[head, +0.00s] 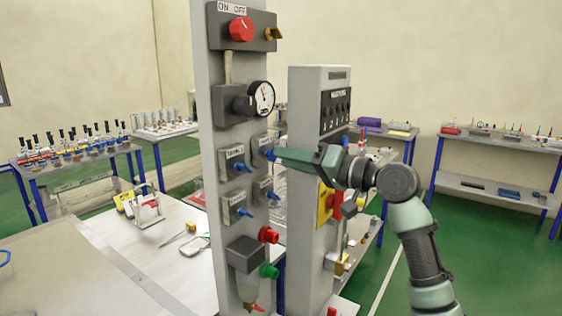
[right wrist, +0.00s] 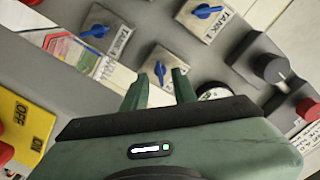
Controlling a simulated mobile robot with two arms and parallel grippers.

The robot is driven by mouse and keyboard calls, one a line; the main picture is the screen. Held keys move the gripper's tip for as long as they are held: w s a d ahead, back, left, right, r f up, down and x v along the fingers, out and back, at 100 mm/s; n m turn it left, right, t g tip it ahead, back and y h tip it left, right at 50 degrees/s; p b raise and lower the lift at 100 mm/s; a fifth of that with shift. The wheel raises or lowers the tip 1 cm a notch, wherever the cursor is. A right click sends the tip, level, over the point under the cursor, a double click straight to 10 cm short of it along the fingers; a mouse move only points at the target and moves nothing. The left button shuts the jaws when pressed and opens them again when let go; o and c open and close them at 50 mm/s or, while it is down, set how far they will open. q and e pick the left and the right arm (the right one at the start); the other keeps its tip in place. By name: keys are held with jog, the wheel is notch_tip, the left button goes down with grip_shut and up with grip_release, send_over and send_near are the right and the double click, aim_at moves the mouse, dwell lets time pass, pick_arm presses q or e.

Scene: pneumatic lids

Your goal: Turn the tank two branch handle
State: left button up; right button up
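The grey upright panel (head: 209,110) carries several small valve boxes with blue handles. The upper left box has a blue handle (head: 243,167), and the lower left box has another blue handle (head: 244,212). In the right wrist view, a label reading TANK 1 sits beside one blue handle (right wrist: 206,12); another TANK label, its number unclear, sits beside a second blue handle (right wrist: 95,31). My right gripper (head: 276,155) is at the upper right box. In the right wrist view its fingers (right wrist: 157,82) are apart, with a blue handle (right wrist: 160,70) just beyond their tips. Contact is unclear. My left gripper is out of view.
A pressure gauge (head: 262,98) and a red knob (head: 241,29) sit higher on the panel. A second grey column (head: 305,110) with a yellow and red switch (head: 326,203) stands close under my right arm. Side tables with small items line the walls.

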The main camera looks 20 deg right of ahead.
jog(key=b+v, duration=0.1)
jog(key=v, duration=0.4)
jog(key=shift+s+d, duration=0.1)
